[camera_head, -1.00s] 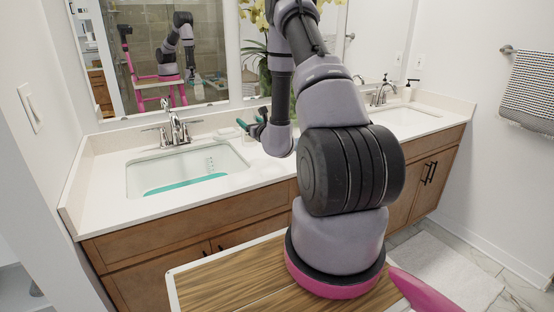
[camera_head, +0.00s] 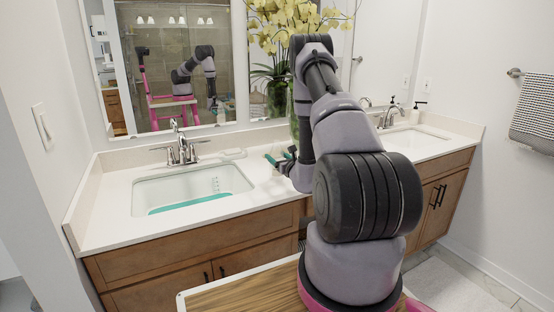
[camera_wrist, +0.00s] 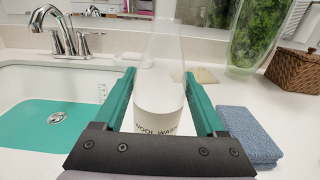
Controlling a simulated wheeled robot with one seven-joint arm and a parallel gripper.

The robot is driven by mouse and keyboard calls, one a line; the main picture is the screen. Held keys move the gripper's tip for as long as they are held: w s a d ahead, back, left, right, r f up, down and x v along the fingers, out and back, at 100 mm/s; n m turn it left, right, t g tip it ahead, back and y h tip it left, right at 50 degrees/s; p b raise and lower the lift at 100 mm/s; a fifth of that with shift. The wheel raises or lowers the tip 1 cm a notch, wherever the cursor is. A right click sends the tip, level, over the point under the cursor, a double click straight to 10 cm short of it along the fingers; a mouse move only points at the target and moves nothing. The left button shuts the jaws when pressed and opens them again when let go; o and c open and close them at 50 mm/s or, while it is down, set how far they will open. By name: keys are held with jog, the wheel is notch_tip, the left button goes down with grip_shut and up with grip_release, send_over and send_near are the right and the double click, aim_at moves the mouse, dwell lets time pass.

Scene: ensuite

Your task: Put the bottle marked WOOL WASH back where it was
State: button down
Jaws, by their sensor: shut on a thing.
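The bottle marked WOOL WASH (camera_wrist: 160,90) is a pale, translucent bottle with dark lettering on its lower part. In the wrist view it stands between the teal fingers of my gripper (camera_wrist: 160,92), which is shut on it. The top of the bottle runs out of clear sight against the bright background. In the head view my gripper (camera_head: 280,160) is over the counter, right of the left sink, and the bottle cannot be made out there.
The left sink (camera_head: 175,190) with a teal mat and a chrome faucet (camera_head: 182,148) is left of my gripper. In the wrist view a folded blue towel (camera_wrist: 250,135), a green glass vase (camera_wrist: 255,40) and a wicker basket (camera_wrist: 292,70) stand to the right. A mirror (camera_head: 170,70) backs the counter.

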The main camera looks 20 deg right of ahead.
jog(key=shift+f, duration=0.25)
jog(key=shift+f, duration=0.1)
grip_release()
